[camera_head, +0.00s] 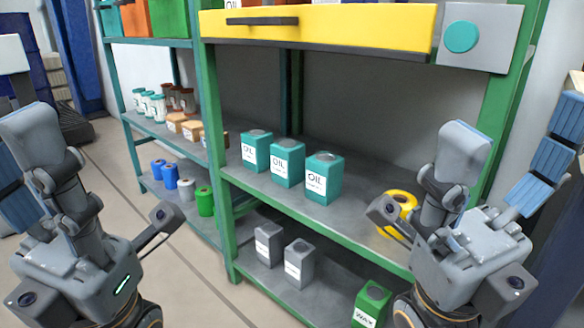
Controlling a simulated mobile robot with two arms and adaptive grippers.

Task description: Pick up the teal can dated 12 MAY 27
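Three teal cans labelled OIL stand upright in a row on the middle shelf: a left can (256,151), a middle can (287,163) and a right can (323,178). Small print under each OIL is too small to read, so I cannot tell which is dated 12 MAY 27. My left gripper (97,172) is at the lower left, fingers spread and empty, well apart from the cans. My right gripper (425,175) is at the right, fingers spread and empty, in front of the shelf and right of the cans.
The green-framed shelf (262,196) has a yellow drawer (330,28) above the cans. A yellow round object (400,204) is partly hidden behind my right gripper. Grey cans (299,262) and a green WAX can (371,303) stand below. Another shelf unit at left holds several containers.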

